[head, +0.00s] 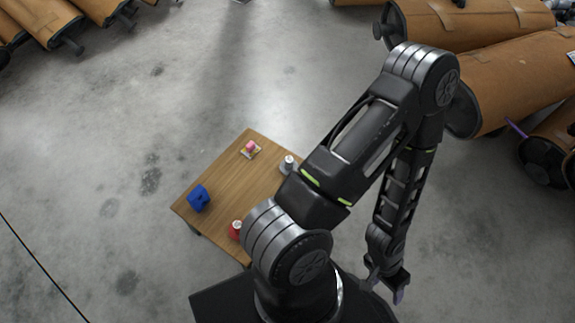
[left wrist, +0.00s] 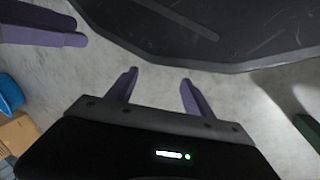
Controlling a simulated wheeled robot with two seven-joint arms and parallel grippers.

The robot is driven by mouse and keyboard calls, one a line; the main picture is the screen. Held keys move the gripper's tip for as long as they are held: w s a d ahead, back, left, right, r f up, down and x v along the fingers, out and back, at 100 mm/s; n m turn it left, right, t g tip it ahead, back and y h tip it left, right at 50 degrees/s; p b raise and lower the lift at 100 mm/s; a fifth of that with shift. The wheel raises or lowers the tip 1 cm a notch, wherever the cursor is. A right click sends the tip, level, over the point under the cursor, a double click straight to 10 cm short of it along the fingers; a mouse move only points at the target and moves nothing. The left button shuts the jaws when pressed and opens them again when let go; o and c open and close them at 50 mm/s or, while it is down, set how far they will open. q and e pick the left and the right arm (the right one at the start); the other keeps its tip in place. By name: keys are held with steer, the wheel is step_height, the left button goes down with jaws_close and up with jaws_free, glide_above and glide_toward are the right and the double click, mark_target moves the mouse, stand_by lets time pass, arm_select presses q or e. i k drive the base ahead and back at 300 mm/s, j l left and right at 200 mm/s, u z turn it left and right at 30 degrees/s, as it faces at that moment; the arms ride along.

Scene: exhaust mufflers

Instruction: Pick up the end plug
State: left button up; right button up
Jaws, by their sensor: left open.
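My left gripper (head: 386,289) hangs low at the right of the wooden table in the head view, apart from it. In the left wrist view its two purple fingers (left wrist: 157,85) stand apart with nothing between them. Two more purple fingers (left wrist: 42,27) enter at that view's upper left, seemingly my right gripper's; whether they are open is unclear. I cannot pick out the end plug for certain. On the table are a small pink item (head: 250,147) on a yellow base, a grey-white cylinder (head: 288,164), a blue block-like object (head: 199,198) and a red item (head: 236,230).
The wooden table (head: 225,180) is partly hidden by my arm. Brown mufflers with black ends lie at upper right (head: 480,28) and upper left (head: 40,20). A thin purple piece (head: 516,129) shows near the right-hand mufflers.

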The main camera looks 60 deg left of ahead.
mark_target(289, 164)
steer(key=u, duration=1.85)
steer(key=k+u, duration=0.1)
steer(key=u, duration=0.3)
